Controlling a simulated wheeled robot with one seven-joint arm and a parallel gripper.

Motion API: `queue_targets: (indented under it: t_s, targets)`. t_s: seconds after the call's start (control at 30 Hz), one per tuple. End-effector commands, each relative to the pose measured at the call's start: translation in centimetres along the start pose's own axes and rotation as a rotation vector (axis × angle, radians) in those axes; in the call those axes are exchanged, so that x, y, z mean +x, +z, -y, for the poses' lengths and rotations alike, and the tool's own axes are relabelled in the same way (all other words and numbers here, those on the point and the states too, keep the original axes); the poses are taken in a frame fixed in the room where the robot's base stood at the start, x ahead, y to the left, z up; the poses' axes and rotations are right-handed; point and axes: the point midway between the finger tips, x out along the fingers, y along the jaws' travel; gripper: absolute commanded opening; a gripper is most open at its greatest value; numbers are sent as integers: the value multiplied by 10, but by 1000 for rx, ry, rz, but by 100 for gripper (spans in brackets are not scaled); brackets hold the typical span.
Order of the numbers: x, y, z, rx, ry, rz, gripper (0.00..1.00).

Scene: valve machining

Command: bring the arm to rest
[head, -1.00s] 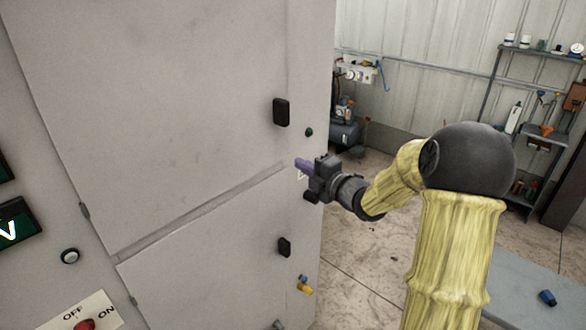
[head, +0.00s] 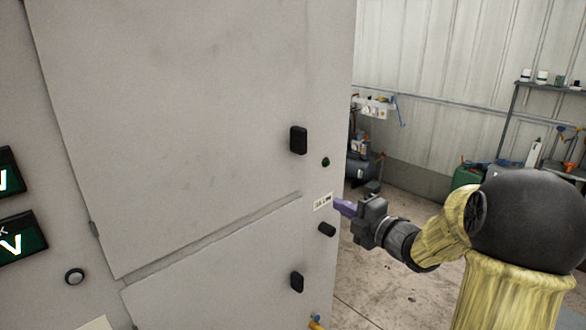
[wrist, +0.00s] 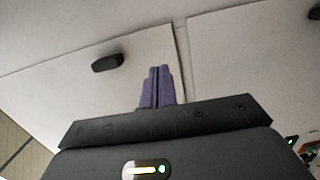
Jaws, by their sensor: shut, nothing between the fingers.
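My gripper (head: 342,207) has purple fingers and a dark body, at the end of my yellow-sleeved arm. It is beside the right edge of a tall grey cabinet (head: 190,120), near a small white label (head: 323,201). In the wrist view the purple fingers (wrist: 157,86) are pressed together with nothing between them. They point toward the grey cabinet doors (wrist: 60,85). From these views I cannot tell the exact gap between fingertips and cabinet.
Black handles (head: 298,140) and (head: 297,282) stick out from the cabinet. A metal shelf (head: 512,115) stands at the back right. Open floor (head: 365,285) lies right of the cabinet.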

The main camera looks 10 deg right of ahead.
Motion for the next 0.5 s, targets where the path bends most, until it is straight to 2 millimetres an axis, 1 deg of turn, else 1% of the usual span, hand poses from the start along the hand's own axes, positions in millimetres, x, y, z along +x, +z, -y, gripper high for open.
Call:
queue_targets:
  t_s: [0.07, 0.17, 0.27, 0.37, 0.5]
  targets:
    - [2, -1, 5, 42, -29, 31, 0]
    - [6, -1, 18, 147, -95, 113, 0]
    - [4, -2, 37, 303, -181, 238, 0]
    - [-5, -7, 60, 480, -263, 380, 0]
    - [-27, -21, 92, 733, -366, 585, 0]
